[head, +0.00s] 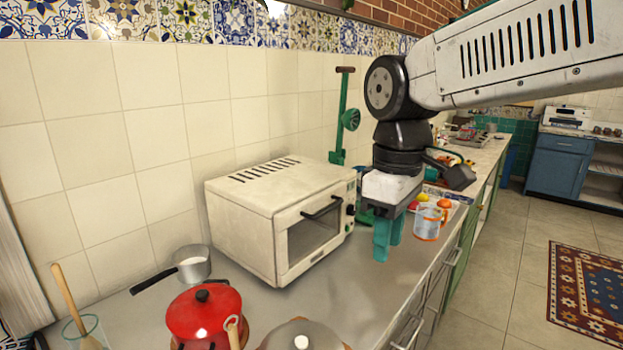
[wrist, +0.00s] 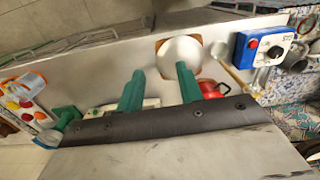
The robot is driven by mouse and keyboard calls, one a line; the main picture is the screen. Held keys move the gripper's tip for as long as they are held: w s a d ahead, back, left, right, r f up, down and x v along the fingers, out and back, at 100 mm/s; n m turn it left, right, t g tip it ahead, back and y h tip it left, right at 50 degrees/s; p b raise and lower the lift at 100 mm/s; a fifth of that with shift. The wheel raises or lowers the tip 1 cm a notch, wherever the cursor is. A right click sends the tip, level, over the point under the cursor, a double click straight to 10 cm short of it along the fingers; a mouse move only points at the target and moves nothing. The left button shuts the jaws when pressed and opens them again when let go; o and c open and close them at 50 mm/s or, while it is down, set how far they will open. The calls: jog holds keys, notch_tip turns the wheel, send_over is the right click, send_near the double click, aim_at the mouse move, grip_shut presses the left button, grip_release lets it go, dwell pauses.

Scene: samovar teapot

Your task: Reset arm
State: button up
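My gripper (head: 388,249) hangs in front of the right side of the white toaster oven (head: 280,215), above the grey counter (head: 350,275). Its green fingers point down in the head view. The wrist view shows a clear gap between the fingertips (wrist: 160,70), with nothing held between them. My arm reaches in from the upper right and hides part of the background.
A glass jar (head: 427,222) stands right of my gripper. A red pot (head: 203,314), a small saucepan (head: 190,264) and a metal lid (head: 302,336) are at the front left. The wrist view shows a blue device (wrist: 262,47). Bare counter lies before the oven.

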jog(key=s+d+f+m, duration=0.3)
jog(key=s+d+m, duration=0.2)
jog(key=s+d, duration=0.2)
jog(key=s+d+f+m+t, duration=0.1)
jog(key=s+d+f+m, duration=0.3)
jog(key=s+d, duration=0.4)
jog(key=shift+s+d+m+t, duration=0.15)
jog(key=shift+s+m+t, duration=0.25)
jog(key=shift+m, duration=0.5)
